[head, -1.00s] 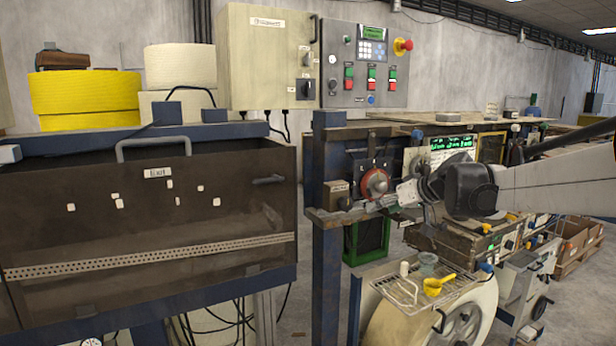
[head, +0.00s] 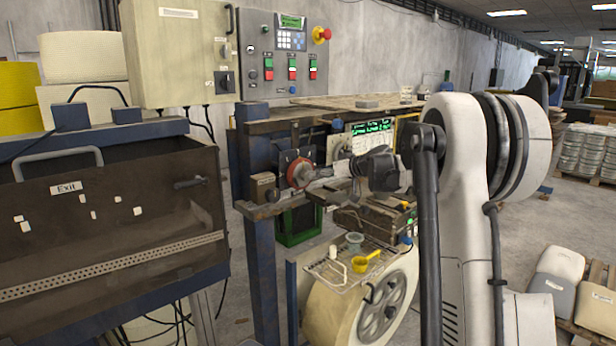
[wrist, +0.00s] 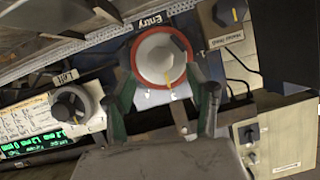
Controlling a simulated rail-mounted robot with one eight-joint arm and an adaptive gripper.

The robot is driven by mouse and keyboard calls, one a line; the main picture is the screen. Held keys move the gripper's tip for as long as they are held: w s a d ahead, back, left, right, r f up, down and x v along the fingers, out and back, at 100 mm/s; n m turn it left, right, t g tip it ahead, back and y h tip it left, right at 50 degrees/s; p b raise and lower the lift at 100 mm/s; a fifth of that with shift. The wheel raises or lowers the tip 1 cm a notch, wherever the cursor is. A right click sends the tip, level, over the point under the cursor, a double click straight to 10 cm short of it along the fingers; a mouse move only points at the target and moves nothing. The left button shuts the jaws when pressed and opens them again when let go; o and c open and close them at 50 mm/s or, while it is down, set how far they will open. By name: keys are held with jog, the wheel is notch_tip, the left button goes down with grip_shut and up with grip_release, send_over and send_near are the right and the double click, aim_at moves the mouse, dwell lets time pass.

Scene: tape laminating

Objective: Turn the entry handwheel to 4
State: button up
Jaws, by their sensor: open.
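The entry handwheel (wrist: 165,60) is a pale round hub with a red rim, under an "Entry" label in the wrist view. A yellow mark shows near its lower edge. In the head view the handwheel (head: 300,172) sits on a dark plate on the machine's blue frame. My gripper (wrist: 163,82) is open, its two dark green fingers on either side of the wheel's lower part. I cannot tell whether they touch the rim. In the head view my gripper (head: 318,173) is right at the wheel, its fingers small and partly hidden.
A dark knob (wrist: 72,106) and a lit green display (wrist: 38,143) lie left of the wheel in the wrist view. Another knob (wrist: 231,12) is at upper right. In the head view, a wire rack (head: 345,270) with a yellow scoop (head: 366,262) stands below my arm.

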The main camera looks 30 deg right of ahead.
aim_at(304, 174)
jog(key=p+x, duration=0.1)
jog(key=x, duration=0.6)
jog(key=shift+w, duration=0.15)
jog(key=c, duration=1.2)
jog(key=shift+f+m+y+b, duration=0.15)
jog(key=shift+m+y+b, duration=0.65)
jog(key=shift+m+b, duration=0.3)
jog(key=m+y+b, duration=0.2)
jog(key=m, duration=0.1)
jog(key=shift+b, duration=0.35)
